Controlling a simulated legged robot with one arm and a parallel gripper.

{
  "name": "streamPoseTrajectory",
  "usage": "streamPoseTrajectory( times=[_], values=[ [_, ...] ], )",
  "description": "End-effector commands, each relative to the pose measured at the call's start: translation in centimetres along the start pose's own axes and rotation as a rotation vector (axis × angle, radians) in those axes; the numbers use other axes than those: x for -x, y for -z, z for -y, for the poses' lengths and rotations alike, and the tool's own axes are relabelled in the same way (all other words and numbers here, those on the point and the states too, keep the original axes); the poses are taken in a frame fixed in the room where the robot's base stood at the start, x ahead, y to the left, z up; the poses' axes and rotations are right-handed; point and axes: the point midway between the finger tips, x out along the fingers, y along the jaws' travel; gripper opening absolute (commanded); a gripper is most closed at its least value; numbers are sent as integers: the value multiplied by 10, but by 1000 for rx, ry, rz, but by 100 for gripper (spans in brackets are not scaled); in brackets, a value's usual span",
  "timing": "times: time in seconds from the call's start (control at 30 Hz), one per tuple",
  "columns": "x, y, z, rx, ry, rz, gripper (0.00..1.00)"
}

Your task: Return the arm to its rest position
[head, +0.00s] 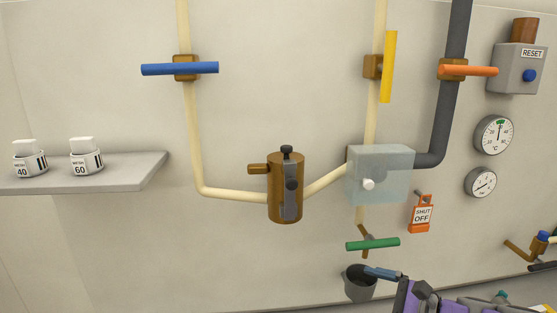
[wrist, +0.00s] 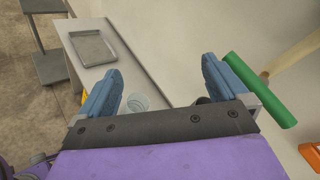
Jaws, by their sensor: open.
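My gripper (wrist: 165,92) is open and empty in the wrist view, its two blue fingers spread apart. In the head view my gripper (head: 383,273) is at the bottom right, its finger over the rim of a grey bucket (head: 359,289) in the picture. The green handle (head: 372,244) is just above it there. In the wrist view the green handle (wrist: 258,90) is close beside the right finger; I cannot tell whether they touch. Most of my arm is outside the head view.
A blue handle (head: 180,69), a yellow handle (head: 388,67) and an orange handle (head: 470,71) are on wall pipes. A shut-off tag (head: 421,216) hangs near the clear box (head: 380,174). A shelf (head: 120,175) holds two jars. A metal tray (wrist: 92,48) lies on a bench.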

Motion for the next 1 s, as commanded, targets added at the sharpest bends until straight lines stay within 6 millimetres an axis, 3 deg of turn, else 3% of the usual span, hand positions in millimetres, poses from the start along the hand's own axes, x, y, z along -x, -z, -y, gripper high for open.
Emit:
streamPoseTrajectory(
  times=[0.03, 0.1, 0.2, 0.37, 0.5, 0.7, 0.83, 1.0],
  values=[
    [-20, -12, -32, 95, -108, 5, 100],
    [-38, -28, -75, 221, -259, 11, 100],
    [-50, -42, -137, 402, -470, 17, 100],
    [-39, -43, -226, 674, -792, 18, 100],
    [-10, -28, -285, 899, -1057, 1, 100],
    [46, 1, -331, 1147, -1371, -45, 100],
    [72, 13, -339, 1238, -1491, -79, 100],
    [86, 18, -340, 1280, -1553, -100, 100]
  ],
)
